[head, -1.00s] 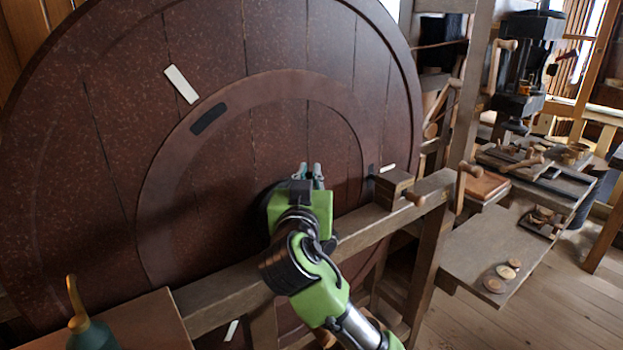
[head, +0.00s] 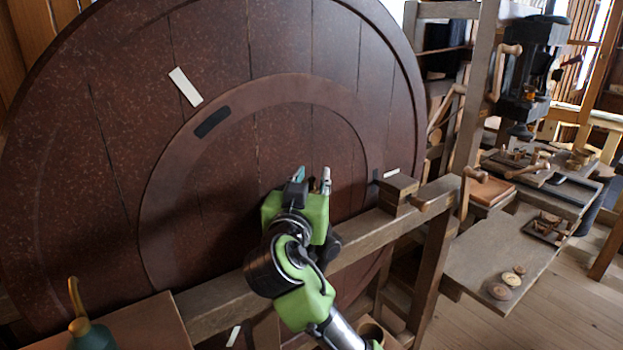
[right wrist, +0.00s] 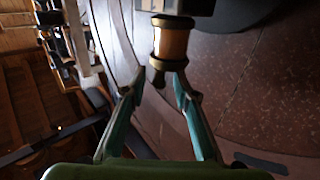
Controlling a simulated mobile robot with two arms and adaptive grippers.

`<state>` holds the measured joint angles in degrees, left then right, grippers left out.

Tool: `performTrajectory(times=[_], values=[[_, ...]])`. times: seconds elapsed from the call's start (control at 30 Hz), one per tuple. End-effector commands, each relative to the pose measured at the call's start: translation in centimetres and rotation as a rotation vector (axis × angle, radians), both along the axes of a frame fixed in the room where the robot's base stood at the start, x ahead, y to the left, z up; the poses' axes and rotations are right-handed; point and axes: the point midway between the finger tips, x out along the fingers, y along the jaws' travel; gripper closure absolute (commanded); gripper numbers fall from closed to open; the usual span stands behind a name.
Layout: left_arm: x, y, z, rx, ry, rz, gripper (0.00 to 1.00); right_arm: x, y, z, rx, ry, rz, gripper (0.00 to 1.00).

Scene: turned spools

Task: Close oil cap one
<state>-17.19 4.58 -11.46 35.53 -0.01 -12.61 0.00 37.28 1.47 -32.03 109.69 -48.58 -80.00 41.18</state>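In the right wrist view a small copper-brown cylinder with brass bands (right wrist: 171,42) ends in a rounded brass knob; it looks like the oil fitting with its cap. I cannot tell whether the cap is open or closed. My right gripper (right wrist: 157,82) is open, its teal fingers spread to either side of the knob end, with gaps visible. In the head view the right gripper (head: 312,176) is in front of the large dark wheel (head: 220,190). The fitting is mostly hidden there. My left gripper is not in view.
A wooden rail (head: 370,238) with a block (head: 397,190) and peg crosses in front of the wheel, close to my right arm. A green oil can (head: 90,335) with a brass spout stands at lower left. Benches with wooden parts (head: 500,290) are at right.

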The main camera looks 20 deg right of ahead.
Motion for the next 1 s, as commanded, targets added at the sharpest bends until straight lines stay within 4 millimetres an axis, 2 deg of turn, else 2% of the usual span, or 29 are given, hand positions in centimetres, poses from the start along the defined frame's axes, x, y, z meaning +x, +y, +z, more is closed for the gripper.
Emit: performTrajectory(times=[0.27,0.7,0.83,1.0], values=[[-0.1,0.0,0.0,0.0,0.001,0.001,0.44,-0.8,0.5,-0.1,0.002,0.001,0.003,0.73],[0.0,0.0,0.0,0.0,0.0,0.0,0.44,-8.5,4.3,-0.1,0.004,0.002,0.004,0.73],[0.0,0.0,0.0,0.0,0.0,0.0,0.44,-10.0,5.0,-0.1,0.001,0.002,0.001,0.73],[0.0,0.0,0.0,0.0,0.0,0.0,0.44,-10.8,5.3,-0.1,0.001,0.0,0.0,0.73]])
